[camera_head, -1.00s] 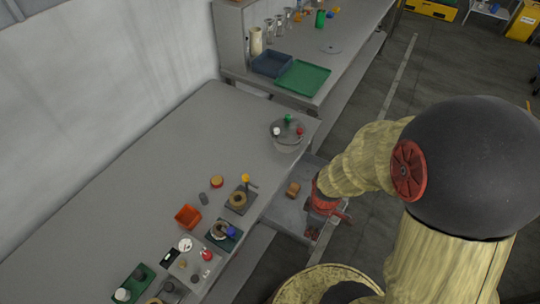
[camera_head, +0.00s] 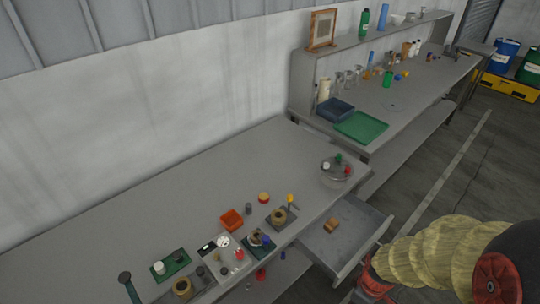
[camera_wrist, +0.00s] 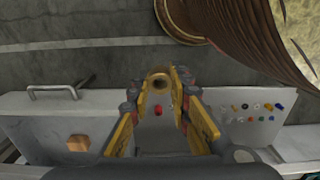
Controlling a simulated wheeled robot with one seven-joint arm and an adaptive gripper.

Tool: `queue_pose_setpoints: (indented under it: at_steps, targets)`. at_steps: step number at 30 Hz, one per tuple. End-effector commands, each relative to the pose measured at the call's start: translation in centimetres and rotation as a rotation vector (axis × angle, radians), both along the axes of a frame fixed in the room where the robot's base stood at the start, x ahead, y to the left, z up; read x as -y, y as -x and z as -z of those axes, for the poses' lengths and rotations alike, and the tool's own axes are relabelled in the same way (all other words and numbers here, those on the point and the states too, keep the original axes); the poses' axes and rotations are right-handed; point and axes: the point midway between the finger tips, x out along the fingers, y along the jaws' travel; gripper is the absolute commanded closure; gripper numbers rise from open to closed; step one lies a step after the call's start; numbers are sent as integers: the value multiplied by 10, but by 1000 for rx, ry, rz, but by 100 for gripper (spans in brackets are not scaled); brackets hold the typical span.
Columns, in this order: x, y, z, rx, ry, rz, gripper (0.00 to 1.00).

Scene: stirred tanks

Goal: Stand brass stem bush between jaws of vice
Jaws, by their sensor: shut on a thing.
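In the wrist view my gripper (camera_wrist: 158,98) has its yellow and dark fingers closed around a brass, tube-like bush (camera_wrist: 159,80). The bush's round open end faces the camera and its lower part is hidden between the fingers. In the head view the gripper itself is not clear; only part of my arm shows at the lower right. I cannot make out the vice for certain among the small fixtures on the grey bench (camera_head: 190,195).
An open drawer (camera_head: 345,240) sticks out of the bench, with a brown block (camera_head: 331,225) in it. An orange tray (camera_head: 231,219), a dark plate with a ring (camera_head: 277,216) and a lidded vessel (camera_head: 337,168) stand on the bench. Its back left is clear.

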Motion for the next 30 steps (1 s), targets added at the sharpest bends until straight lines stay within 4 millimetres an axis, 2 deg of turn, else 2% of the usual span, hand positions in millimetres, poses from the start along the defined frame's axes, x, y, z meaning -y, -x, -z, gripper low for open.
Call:
queue_pose_setpoints:
  at_steps: [7,10,17,20,23,26,30]
  targets:
    - [-1,2,-1,1,0,141,100]
    - [1,-4,-4,3,0,209,100]
    - [12,-38,-19,3,0,405,100]
    - [16,-66,-27,3,0,515,100]
    - [17,-107,-35,3,0,639,100]
    - [10,-151,-39,0,0,739,100]
    - [-9,-205,-38,-1,0,809,100]
